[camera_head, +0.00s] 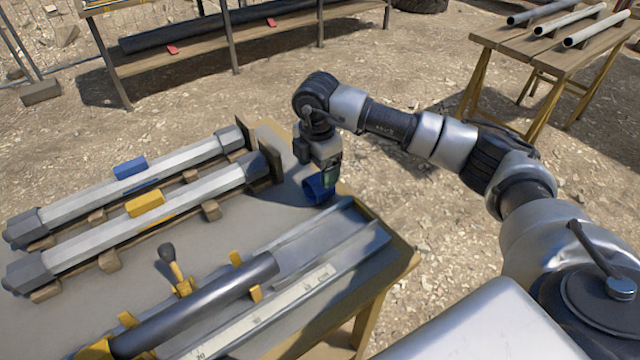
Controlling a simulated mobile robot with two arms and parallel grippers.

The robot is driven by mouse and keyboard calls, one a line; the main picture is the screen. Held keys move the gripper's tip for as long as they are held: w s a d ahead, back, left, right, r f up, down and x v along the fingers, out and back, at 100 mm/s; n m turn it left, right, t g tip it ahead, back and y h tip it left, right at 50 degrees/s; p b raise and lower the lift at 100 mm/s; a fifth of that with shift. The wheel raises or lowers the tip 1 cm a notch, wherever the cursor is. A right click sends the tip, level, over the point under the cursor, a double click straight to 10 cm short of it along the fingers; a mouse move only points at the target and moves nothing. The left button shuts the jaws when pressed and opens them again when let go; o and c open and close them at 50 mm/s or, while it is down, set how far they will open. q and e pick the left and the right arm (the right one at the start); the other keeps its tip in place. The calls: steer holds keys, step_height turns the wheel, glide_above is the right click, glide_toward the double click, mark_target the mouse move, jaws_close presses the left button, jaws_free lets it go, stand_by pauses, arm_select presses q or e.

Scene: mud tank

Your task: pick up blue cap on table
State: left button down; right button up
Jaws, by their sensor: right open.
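The blue cap (316,190) is a short, dark blue, hollow round piece. It rests on the grey table (112,262) near its right edge, just behind the metal channel. My right gripper (328,180) points down at the cap, with its fingers at the cap's right side. The gripper is open, and its fingers overlap the cap in the picture. I cannot tell whether they touch it. My left gripper is not in view.
A dark pipe (205,303) lies in a metal channel (325,235) in front. Other tables stand behind on gravel.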

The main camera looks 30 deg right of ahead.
mark_target(318, 178)
step_height(318, 178, down, 6)
steer(key=shift+s+r+p, duration=0.1)
steer(key=shift+r+p, duration=0.05)
steer(key=shift+p, duration=0.3)
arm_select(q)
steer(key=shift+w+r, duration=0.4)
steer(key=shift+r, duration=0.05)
arm_select(e)
steer(key=shift+c, duration=0.4)
steer(key=c, duration=0.6)
steer(key=shift+r, duration=0.15)
